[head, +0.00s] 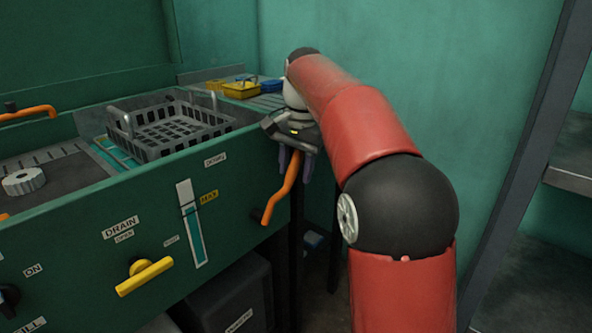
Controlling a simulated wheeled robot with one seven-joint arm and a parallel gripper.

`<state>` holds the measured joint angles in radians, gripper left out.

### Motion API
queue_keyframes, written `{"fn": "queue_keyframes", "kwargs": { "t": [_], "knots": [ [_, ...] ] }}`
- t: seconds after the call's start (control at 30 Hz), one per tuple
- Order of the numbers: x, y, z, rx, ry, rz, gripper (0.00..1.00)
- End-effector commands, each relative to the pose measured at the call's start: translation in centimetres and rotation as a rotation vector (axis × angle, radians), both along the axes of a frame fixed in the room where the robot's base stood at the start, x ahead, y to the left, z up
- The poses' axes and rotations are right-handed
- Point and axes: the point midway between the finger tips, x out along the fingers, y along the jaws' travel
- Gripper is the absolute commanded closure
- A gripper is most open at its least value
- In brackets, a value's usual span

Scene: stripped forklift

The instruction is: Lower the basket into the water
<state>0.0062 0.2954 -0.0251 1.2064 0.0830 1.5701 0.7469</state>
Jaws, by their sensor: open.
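The grey mesh basket (181,140) sits in an opening in the top of the green tank unit (95,215), its handle raised. A strip of teal, possibly water, shows at its left. An orange lever (281,196) sticks out at the right end of the unit's front and slants down to a dark knob. My gripper (295,164) is open and points down at the lever's upper part. The lever seems to pass between its purple-grey fingers. I cannot tell whether they touch it. A white label on the front near the basket seems to read DOWN.
The front has a level gauge (192,223) marked MAX and a yellow DRAIN handle (145,275). Another orange lever (27,114) is at the far left. Yellow and blue items lie behind the basket. A metal shelf (572,150) stands at the right.

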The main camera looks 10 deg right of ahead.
Motion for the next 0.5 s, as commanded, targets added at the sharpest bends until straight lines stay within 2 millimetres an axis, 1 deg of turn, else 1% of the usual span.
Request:
{"fn": "queue_keyframes", "kwargs": {
  "t": [0.27,0.5],
  "knots": [
    [0.01,0.03,-0.18,0.0,0.0,0.001,0.58],
    [0.0,0.03,-0.17,0.0,0.0,0.001,0.89]
  ]
}}
